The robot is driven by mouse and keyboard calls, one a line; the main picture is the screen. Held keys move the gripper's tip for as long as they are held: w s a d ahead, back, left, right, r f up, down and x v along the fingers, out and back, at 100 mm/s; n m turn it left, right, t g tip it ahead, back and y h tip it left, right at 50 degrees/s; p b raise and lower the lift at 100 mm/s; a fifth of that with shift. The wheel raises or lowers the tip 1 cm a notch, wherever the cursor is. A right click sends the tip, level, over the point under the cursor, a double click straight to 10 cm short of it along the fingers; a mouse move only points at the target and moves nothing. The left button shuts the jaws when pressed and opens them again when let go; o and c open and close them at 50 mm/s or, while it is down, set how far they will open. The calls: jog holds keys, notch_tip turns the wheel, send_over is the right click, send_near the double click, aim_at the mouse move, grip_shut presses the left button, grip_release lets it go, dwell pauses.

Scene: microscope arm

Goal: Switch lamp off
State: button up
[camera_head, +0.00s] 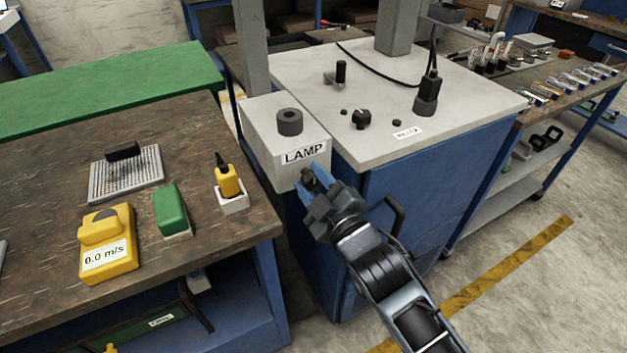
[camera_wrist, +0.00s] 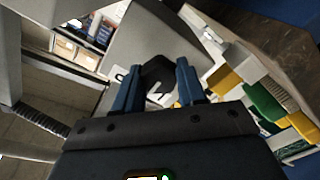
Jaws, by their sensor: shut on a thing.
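The lamp box (camera_head: 262,150) is a light grey box with a "LAMP" label on its front and a dark round socket (camera_head: 289,121) on top. It is fixed at the left side of the grey-topped cabinet. A dark lamp switch (camera_head: 308,176) sits on the front face, below the label. My gripper (camera_head: 313,181) reaches it from the front right, with its blue fingers around it. In the wrist view, my gripper (camera_wrist: 157,82) has the black lamp switch (camera_wrist: 157,70) between its fingertips. The fingers partly hide the switch, and I cannot tell its setting.
The cabinet top (camera_head: 450,110) carries a black knob (camera_head: 361,118), a lever and a cabled plug. A wooden bench (camera_head: 50,170) at left holds a yellow meter (camera_head: 107,245), a green block (camera_head: 171,209) and a yellow tool. The floor at right is clear.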

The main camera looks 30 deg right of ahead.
jog(key=shift+a+r, duration=0.15)
jog(key=shift+r, duration=0.1)
jog(key=o, duration=1)
jog(key=shift+f, duration=0.15)
jog(key=shift+s+f, duration=0.15)
jog(key=shift+s, duration=0.4)
jog(key=shift+s+b, duration=0.9)
jog(key=shift+s, duration=2.45)
jog(key=shift+o, duration=0.2)
